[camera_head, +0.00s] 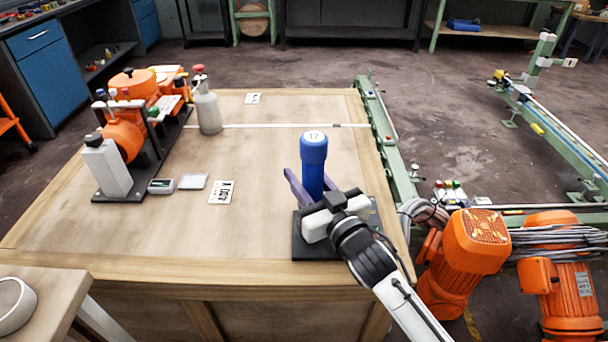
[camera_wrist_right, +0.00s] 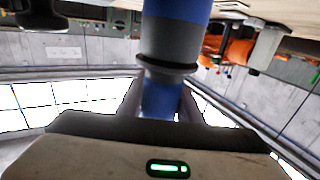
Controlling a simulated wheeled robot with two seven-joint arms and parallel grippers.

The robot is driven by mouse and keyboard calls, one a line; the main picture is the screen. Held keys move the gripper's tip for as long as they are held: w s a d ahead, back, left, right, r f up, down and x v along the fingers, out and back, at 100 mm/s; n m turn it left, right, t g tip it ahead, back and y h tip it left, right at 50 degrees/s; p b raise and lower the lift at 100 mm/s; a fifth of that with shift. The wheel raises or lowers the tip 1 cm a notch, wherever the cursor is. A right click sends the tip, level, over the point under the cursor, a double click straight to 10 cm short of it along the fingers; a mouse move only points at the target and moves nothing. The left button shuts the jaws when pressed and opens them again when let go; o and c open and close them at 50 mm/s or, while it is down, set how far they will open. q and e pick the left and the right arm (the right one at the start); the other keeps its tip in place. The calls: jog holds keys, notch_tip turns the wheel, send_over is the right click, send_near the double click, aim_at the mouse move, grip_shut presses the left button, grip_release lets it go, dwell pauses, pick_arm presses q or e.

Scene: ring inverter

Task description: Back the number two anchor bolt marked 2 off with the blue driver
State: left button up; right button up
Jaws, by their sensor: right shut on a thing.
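The blue driver (camera_head: 314,160) stands upright on the right part of the wooden table, with a white round mark reading 17 on its top. My right gripper (camera_head: 312,192) is shut on it from the front. In the right wrist view the blue driver (camera_wrist_right: 172,35) shows a dark collar and a blue lower part between the fingers of the right gripper (camera_wrist_right: 166,100). The driver's lower end is hidden behind my gripper, and I cannot tell whether it touches anything. The anchor bolt marked 2 is not visible. My left gripper is out of view.
A dark base plate (camera_head: 305,250) lies under my right gripper near the table's front right edge. An orange machine (camera_head: 125,135) and a grey bottle (camera_head: 208,112) stand at the left. The middle of the wooden table (camera_head: 255,165) is mostly clear. Orange motors (camera_head: 465,255) stand at the right.

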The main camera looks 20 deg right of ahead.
aim_at(318, 195)
dwell(0.5)
jog(key=o, duration=1.3)
jog(key=shift+f, duration=0.4)
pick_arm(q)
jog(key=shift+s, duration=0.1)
pick_arm(e)
jog(key=s, duration=0.3)
jog(key=s+d, duration=0.1)
jog(key=s, duration=0.2)
jog(key=s+d, duration=0.1)
jog(key=s, duration=0.3)
jog(key=shift+s+r, duration=0.1)
jog(key=shift+r, duration=0.2)
